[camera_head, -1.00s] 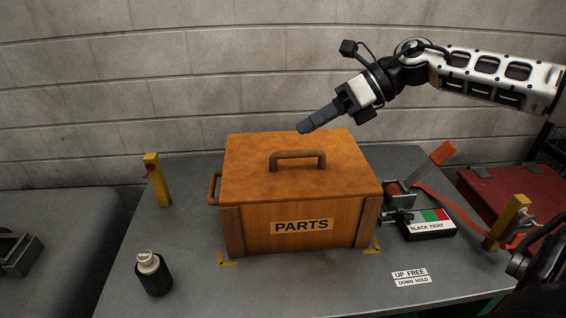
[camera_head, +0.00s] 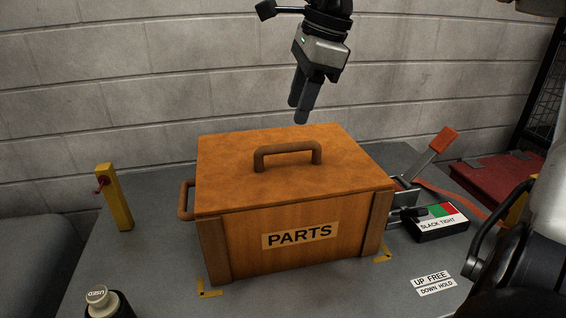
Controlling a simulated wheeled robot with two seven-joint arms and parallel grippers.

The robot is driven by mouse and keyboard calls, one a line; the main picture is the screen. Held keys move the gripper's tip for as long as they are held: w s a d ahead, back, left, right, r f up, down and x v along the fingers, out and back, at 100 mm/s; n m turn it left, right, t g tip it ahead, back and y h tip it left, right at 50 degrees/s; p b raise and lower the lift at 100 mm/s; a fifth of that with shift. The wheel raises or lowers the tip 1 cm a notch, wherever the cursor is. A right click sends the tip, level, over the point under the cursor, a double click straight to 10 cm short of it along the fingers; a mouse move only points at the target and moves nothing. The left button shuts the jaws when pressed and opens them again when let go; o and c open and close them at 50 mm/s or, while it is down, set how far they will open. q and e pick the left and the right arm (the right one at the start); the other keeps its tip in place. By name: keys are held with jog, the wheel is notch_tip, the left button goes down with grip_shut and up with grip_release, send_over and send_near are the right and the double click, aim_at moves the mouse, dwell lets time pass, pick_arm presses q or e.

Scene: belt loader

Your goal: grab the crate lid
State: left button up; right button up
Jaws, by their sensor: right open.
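The crate lid (camera_head: 228,168) is a flat orange-brown top, closed on a wooden crate (camera_head: 240,247) marked PARTS. An arched brown handle (camera_head: 288,150) stands in the middle of the lid. My right gripper (camera_head: 299,112) is above the handle with its dark fingers pointing down. Its fingers look close together from this angle, but it is open and holds nothing. It appears apart from the handle. My left gripper is not in view.
A ratchet with a red-tipped lever (camera_head: 443,140) and strap stands right of the crate, beside a SLACK/TIGHT box (camera_head: 438,224). A yellow post (camera_head: 115,198) stands left. A bottle (camera_head: 103,302) marked USED is at the front left. A brick wall is behind.

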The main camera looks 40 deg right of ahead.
aim_at(287, 144)
jog(key=x, duration=0.4)
jog(key=shift+w+f, duration=0.1)
jog(key=shift+f, duration=0.3)
jog(key=x, duration=0.4)
jog(key=shift+d+f+b, duration=0.1)
jog(key=shift+d+b, duration=0.15)
jog(key=shift+b, duration=0.1)
jog(key=shift+w+a+f, duration=0.1)
jog(key=shift+f, duration=0.4)
grip_shut()
jog(key=shift+r, duration=0.1)
